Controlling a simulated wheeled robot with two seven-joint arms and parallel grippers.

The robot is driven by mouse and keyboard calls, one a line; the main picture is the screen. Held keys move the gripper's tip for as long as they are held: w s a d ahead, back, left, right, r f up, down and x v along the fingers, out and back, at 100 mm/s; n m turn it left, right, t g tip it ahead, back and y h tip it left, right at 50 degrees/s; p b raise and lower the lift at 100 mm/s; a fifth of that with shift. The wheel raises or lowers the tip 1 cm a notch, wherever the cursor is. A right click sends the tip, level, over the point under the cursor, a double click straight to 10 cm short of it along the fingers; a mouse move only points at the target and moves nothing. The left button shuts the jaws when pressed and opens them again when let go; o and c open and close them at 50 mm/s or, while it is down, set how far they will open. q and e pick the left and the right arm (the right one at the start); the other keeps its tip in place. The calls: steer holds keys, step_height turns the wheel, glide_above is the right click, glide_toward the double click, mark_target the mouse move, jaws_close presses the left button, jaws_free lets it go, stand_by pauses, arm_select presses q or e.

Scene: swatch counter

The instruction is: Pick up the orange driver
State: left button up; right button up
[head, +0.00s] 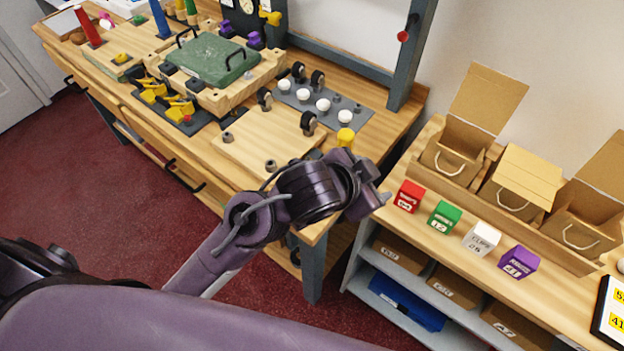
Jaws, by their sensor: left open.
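I cannot make out a driver that is clearly orange. A red-handled tool (88,27) stands at the far left of the workbench, and a blue one (159,20) stands to its right. A yellow cylinder (345,137) shows just behind my left wrist, partly hidden. My left gripper (372,203) is at the workbench's right front corner, over the gap before the shelf unit. It is open, with nothing seen in it; its fingers show only in part. My right gripper is out of view.
The wooden workbench (225,180) holds a green lidded box (212,60), yellow clamps (180,108) and a grey plate with white knobs (290,98).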

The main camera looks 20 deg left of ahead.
arm_select(q)
steer(key=s+d+r+m+g+h, duration=0.1)
steer(key=s+d+m+g+h, duration=0.15)
steer(key=d+m, duration=0.5)
steer(key=s+d+m+g+h, duration=0.2)
steer(key=d+m+h, duration=0.1)
steer(key=d+m, duration=0.4)
steer(key=w+a+f+m+g+y, duration=0.35)
steer(key=a+f+y, duration=0.35)
steer(key=a, duration=0.5)
steer(key=w+a+n+y, duration=0.1)
steer(key=a, duration=0.3)
steer(key=w+a+r+y, duration=0.1)
steer(key=a, duration=0.4)
steer(key=w+a+n+g+y, duration=0.1)
steer(key=a, duration=0.4)
steer(key=shift+w+a+r+n+y, duration=0.15)
steer(key=shift+w+r+n+y, duration=0.05)
steer(key=shift+r+n+y, duration=0.1)
steer(key=shift+a+f, duration=0.1)
steer(key=shift+f, duration=0.25)
steer(key=shift+w+f, duration=0.2)
steer(key=shift+f, duration=1.55)
steer(key=shift+w+f, duration=0.15)
steer(key=shift+f, duration=1.6)
